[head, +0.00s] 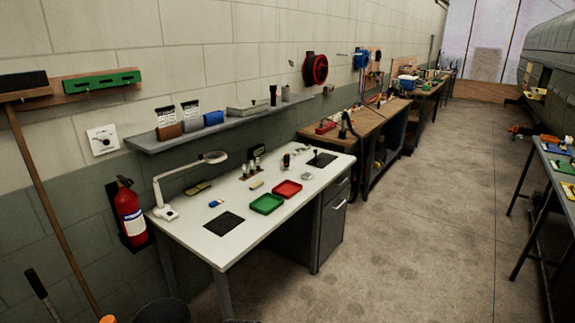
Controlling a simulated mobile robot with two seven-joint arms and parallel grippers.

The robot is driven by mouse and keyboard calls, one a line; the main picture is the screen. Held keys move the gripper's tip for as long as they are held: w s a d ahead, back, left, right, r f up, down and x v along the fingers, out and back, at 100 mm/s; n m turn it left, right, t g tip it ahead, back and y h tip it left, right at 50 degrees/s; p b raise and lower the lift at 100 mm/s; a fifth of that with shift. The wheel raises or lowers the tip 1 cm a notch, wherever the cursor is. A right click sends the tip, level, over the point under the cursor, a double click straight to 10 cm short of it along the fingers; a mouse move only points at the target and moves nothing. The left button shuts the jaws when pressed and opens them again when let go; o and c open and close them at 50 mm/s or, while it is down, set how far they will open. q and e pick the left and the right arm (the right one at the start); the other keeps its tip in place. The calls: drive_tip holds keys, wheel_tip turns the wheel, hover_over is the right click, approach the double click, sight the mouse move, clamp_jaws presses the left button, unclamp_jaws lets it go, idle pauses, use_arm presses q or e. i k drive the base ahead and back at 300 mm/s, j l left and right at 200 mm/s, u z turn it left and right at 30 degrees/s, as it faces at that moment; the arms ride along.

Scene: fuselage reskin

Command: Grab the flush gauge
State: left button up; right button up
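I cannot single out the flush gauge; the small tools are too small to tell apart at this distance. The white workbench (228,242) holds a green tray (267,204), a red tray (287,190), a small blue item (215,203) and a small yellowish block (256,185). A dark rack with several upright tools (254,166) stands at its back, with a dark device (286,161) to the right. Neither of my grippers is in view.
A magnifier lamp (161,190) stands on the bench's left end. A wall shelf (220,125) hangs above. A fire extinguisher (129,212) is left of the bench. A wooden workbench (370,121) lies beyond, another table (557,158) at right. The floor (430,200) between is clear.

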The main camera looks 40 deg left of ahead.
sight(286, 159)
drive_tip(key=i, duration=3.35)
drive_tip(key=i+u, duration=0.2)
drive_tip(key=i, duration=0.55)
drive_tip(key=i+u, duration=0.2)
drive_tip(key=i, duration=0.5)
drive_tip(key=l+u, duration=0.1)
drive_tip(key=u, duration=1.7)
